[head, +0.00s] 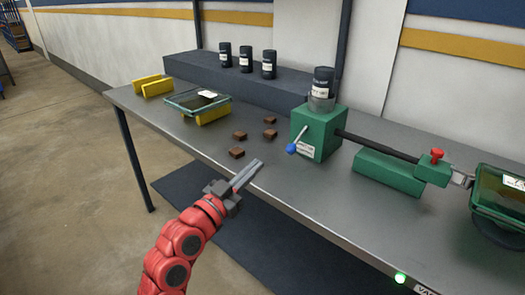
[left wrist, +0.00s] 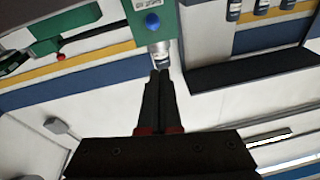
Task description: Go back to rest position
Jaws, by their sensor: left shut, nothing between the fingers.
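My left gripper (head: 247,174) is shut and empty at the front edge of the table, left of the green box machine. Its shut fingers (left wrist: 160,78) also show in the left wrist view, apart from the machine. The green box machine (head: 319,135) has a blue-knobbed lever on its front and a dark canister (head: 321,82) upright on top. The machine also shows in the left wrist view (left wrist: 141,22). My right gripper is in neither view.
A grey table (head: 172,121) carries several brown blocks (head: 270,134), a glass-lidded tray (head: 190,102) on yellow supports, and a green-framed glass container (head: 500,195) at right. Dark canisters (head: 246,58) stand on a raised shelf (head: 205,72). Floor at left is clear.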

